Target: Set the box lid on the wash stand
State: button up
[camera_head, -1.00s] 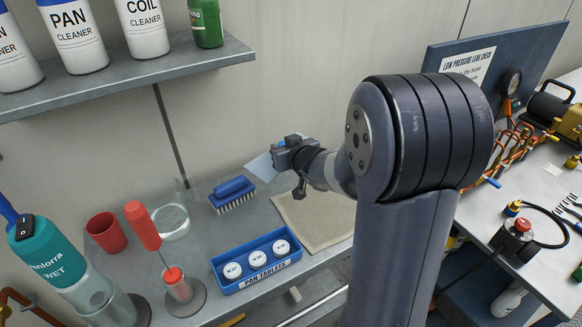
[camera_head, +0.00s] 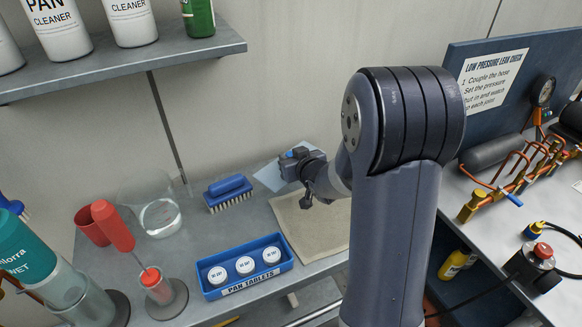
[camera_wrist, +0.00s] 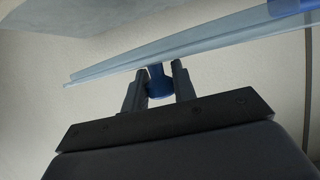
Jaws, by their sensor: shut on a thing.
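The box lid (camera_head: 269,177) is a thin, pale blue, see-through sheet; in the head view only part of it shows, left of my gripper (camera_head: 297,166). In the wrist view the lid (camera_wrist: 110,68) stretches across above the fingers, slightly tilted in the picture. My gripper (camera_wrist: 160,86) is shut on the lid's blue knob (camera_wrist: 158,83). The wash stand (camera_head: 205,240) is the grey metal bench on the left. The gripper and lid are near its back edge, by the beige mat (camera_head: 318,228); the gap below the lid is hard to judge.
A shelf (camera_head: 120,68) with bottles hangs above. Copper pipework (camera_head: 515,170) stands on the right bench.

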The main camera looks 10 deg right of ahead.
notch_tip(320, 180, down, 3)
jog(key=shift+f+b, duration=0.4)
jog(key=shift+b, duration=0.25)
jog(key=shift+f, duration=0.2)
jog(key=shift+r, duration=0.1)
jog(key=o, duration=1)
jog(key=shift+r, duration=0.15)
jog(key=shift+r+p, duration=0.25)
jog(key=shift+p, duration=0.05)
jog(key=v, duration=1.2)
jog(key=shift+r+p, duration=0.25)
jog(key=shift+p, duration=0.2)
